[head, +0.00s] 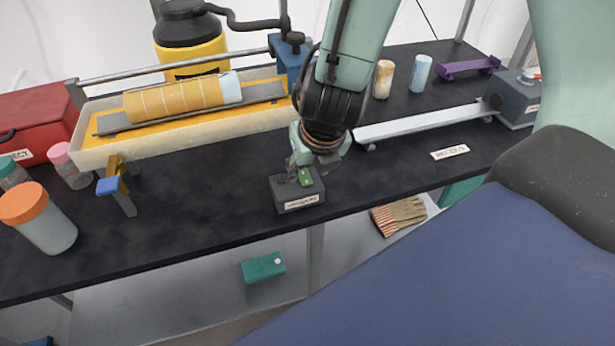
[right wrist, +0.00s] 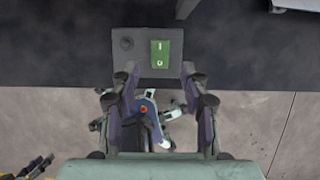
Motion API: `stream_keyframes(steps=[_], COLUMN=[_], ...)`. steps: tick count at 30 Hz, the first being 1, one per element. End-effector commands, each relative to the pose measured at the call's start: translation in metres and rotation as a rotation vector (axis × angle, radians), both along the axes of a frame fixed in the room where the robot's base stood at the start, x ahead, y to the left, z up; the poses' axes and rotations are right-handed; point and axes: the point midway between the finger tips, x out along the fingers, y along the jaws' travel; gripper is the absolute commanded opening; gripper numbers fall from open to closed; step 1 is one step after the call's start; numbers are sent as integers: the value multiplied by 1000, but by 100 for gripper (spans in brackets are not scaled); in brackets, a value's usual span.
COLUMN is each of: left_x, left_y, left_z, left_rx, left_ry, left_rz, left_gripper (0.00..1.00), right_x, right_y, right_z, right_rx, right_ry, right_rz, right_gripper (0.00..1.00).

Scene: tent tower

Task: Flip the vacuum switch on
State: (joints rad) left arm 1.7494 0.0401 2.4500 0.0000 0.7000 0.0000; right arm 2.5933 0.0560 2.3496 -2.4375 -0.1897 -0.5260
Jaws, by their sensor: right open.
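The vacuum switch box (head: 298,192) is a small dark grey box with a white label on its front. It stands near the front edge of the black table, with a green rocker switch (head: 305,177) on top. In the right wrist view the box (right wrist: 140,65) shows a round dark knob and the green rocker (right wrist: 159,54) with white marks. My right gripper (head: 308,165) is just above and behind the box in the head view. In the right wrist view its open fingers (right wrist: 158,85) are empty, level with the box's near edge. Whether they touch it is unclear.
A cream tray (head: 180,140) with a yellow core stands behind on the left. A white rail (head: 425,122) lies to the right. Jars with orange (head: 22,203) and pink lids stand at far left. The table front around the box is clear.

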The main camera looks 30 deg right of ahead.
Motion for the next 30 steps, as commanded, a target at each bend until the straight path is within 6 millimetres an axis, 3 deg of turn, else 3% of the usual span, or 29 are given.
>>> stream_keyframes(steps=[1,6,17,30], left_x=[0,0,0,0], left_y=[0,0,0,0], left_z=[-5,-8,-9,-9], left_rx=[0,0,0,0], left_ry=[0,0,-1,-1], left_rz=[0,0,0,0], left_gripper=[40,40,40,40], right_x=[2,9,12,11], right_y=[-1,-2,-3,-3], right_z=[-10,-25,-29,-29], right_rx=[0,1,2,2], right_ry=[2,3,1,1], right_rz=[0,-1,-1,-1], right_gripper=[45,45,45,9])
